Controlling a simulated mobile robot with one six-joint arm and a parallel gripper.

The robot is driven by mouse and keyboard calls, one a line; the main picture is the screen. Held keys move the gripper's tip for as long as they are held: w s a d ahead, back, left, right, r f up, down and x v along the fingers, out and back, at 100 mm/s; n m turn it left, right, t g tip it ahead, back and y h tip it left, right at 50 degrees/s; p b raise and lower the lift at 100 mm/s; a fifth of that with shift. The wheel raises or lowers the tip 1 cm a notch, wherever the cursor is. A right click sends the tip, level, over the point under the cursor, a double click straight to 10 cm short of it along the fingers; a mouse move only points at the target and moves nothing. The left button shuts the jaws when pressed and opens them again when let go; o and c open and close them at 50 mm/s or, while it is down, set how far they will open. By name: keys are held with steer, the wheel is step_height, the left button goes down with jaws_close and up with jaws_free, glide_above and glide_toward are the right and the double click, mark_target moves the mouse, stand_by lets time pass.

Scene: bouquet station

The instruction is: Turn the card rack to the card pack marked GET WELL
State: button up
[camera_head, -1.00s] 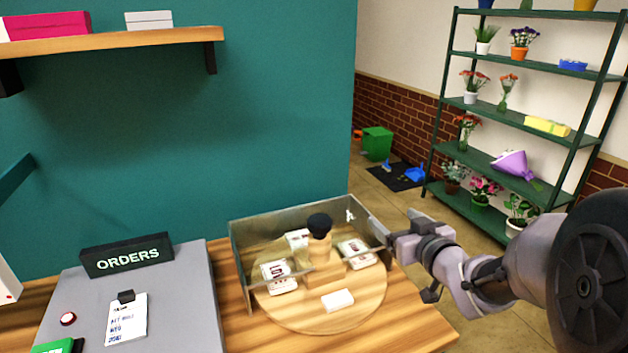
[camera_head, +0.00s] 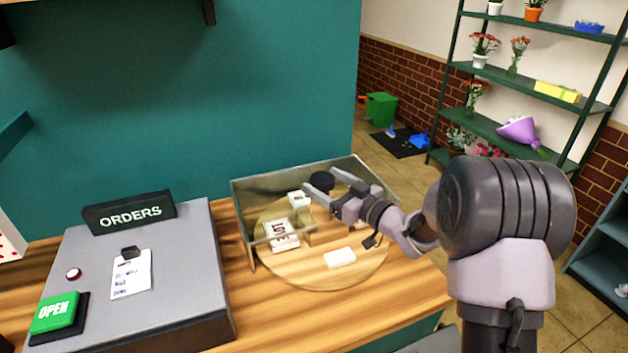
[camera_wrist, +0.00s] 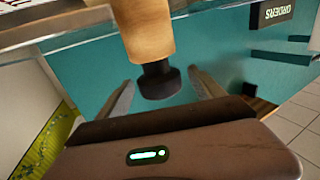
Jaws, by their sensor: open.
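The card rack is a round wooden turntable (camera_head: 300,272) inside a low clear-walled enclosure (camera_head: 242,212). A wooden post with a black knob (camera_head: 321,181) rises from its middle; the knob also shows in the wrist view (camera_wrist: 160,82). White card packs sit around the disc: one at the left (camera_head: 282,234), one at the back (camera_head: 299,199) and a plain-topped one at the front (camera_head: 340,258). I cannot read their markings. My gripper (camera_head: 325,180) is open at the knob, with one finger on each side of it in the wrist view. Contact cannot be told. My arm hides the disc's right side.
A grey counter block (camera_head: 190,285) left of the rack carries an ORDERS sign (camera_head: 130,212), a clipboard (camera_head: 131,274), a red button (camera_head: 73,274) and a green OPEN sign (camera_head: 54,312). A plant shelf (camera_head: 480,125) stands at the back right. Bare wood lies in front of the disc.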

mark_target(314, 176)
steer(key=x, duration=0.4)
steer(key=shift+w+a, duration=0.1)
steer(key=shift+c, duration=0.2)
jaws_close()
